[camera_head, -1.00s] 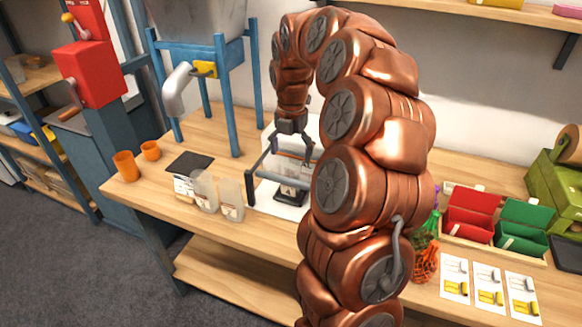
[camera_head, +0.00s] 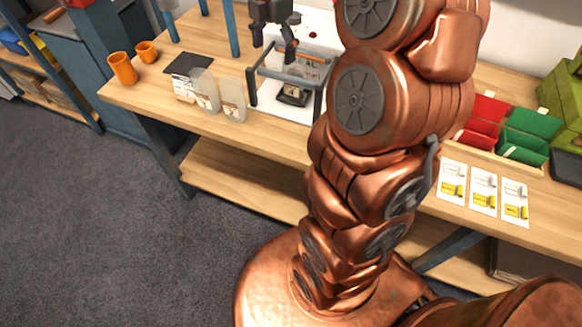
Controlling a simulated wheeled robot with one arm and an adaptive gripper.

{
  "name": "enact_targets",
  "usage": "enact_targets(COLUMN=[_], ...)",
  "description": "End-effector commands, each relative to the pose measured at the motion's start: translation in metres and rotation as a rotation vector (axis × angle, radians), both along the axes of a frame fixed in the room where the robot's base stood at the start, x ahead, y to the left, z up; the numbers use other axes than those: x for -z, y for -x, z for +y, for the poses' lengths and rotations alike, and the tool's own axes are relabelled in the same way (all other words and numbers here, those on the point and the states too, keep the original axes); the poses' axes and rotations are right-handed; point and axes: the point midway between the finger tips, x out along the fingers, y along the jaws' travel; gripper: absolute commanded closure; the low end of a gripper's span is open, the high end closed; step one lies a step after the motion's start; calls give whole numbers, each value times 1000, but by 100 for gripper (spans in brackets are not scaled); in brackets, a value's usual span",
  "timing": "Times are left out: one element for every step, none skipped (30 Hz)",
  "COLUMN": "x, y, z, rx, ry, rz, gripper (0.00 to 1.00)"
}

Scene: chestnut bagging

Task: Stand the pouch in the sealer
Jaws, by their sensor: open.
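The sealer (camera_head: 251,94) is a dark-framed stand on a white base on the bench. A pale pouch with dark print (camera_head: 306,69) appears upright inside its frame, behind the front bar; its lower part is partly hidden. My gripper (camera_head: 273,45) is open and empty, above and slightly left of the sealer's upper bar, apart from the pouch as far as I can tell. Other pale pouches stand left of the sealer: one with a printed label (camera_head: 183,88), a middle one (camera_head: 206,92) and a right one (camera_head: 233,100).
Two orange cups (camera_head: 122,69) and a dark square mat (camera_head: 189,63) are at the bench's left. Red (camera_head: 482,120) and green (camera_head: 527,133) bins are at right, with picture cards (camera_head: 484,191) in front. My arm hides the bench right of the sealer.

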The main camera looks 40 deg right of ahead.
Motion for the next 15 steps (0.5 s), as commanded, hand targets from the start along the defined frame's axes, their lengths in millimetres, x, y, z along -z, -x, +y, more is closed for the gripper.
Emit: enact_targets(x=[-1,-2,-1,0,1,1,4,5,6,8,11,14,16,19,22], y=[12,18,27,34,41,50,58,66,77,85,94,105,114,123,134], z=[17,25,37,45,53,62,69,76,85,90,96,103,108,113,118], rx=[63,109,172,219,267,332,381,432,502,554,607,678,733,787,863], ry=[2,3,2,3,4,8,11,12,17,21,26,33,37,42,50], rz=[6,9,14,19,22,27,35,41,46,52,60,64,68,74,80], gripper=[15,15,15,15,15,15,15,15,15,15,15,15,15,15,15])
